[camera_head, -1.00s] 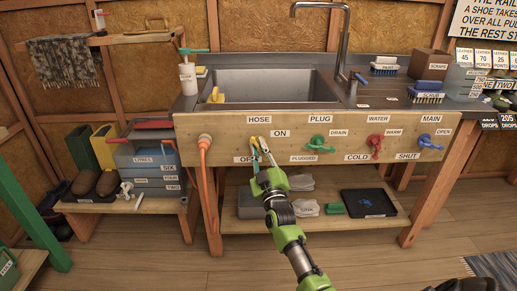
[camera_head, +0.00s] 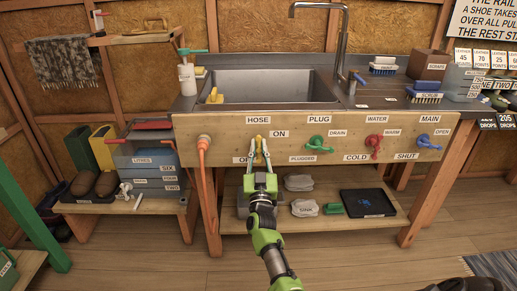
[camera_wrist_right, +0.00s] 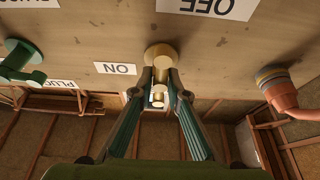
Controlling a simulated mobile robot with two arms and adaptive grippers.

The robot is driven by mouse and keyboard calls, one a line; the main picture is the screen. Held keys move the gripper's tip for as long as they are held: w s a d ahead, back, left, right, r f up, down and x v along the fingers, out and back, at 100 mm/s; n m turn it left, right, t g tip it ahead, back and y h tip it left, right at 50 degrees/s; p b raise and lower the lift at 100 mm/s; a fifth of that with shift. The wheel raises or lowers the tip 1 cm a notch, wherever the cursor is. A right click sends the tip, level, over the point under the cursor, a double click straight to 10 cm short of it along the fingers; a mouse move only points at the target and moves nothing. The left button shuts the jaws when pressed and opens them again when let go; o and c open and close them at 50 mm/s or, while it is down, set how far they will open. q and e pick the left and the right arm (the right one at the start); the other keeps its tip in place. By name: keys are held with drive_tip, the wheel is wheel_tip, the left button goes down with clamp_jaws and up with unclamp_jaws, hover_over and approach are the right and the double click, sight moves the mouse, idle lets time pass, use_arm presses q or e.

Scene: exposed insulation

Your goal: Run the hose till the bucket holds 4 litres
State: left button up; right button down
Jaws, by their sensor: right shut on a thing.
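The yellow HOSE valve handle (camera_head: 258,146) is on the wooden sink panel, between the ON and OFF labels. My right gripper (camera_head: 260,158) is shut on it; the right wrist view shows the fingertips (camera_wrist_right: 158,95) around the brass-coloured handle (camera_wrist_right: 158,68). The orange hose (camera_head: 204,165) leaves the panel left of the valve and hangs down by the table leg. The bucket (camera_head: 148,160), grey-blue with LITRES, SIX, FOUR and TWO marks, stands on the low bench at left. I cannot make out its water level. My left gripper is not in view.
Green PLUG (camera_head: 318,143), red WATER (camera_head: 374,142) and blue MAIN (camera_head: 427,141) handles sit further right on the panel. The low bench (camera_head: 110,207) also holds boots. A shelf below the sink holds a dark tray (camera_head: 368,203). The floor in front is clear.

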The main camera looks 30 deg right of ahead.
drive_tip(key=c, duration=2.1)
unclamp_jaws()
drive_tip(key=v, duration=1.2)
drive_tip(key=shift+f, duration=0.1)
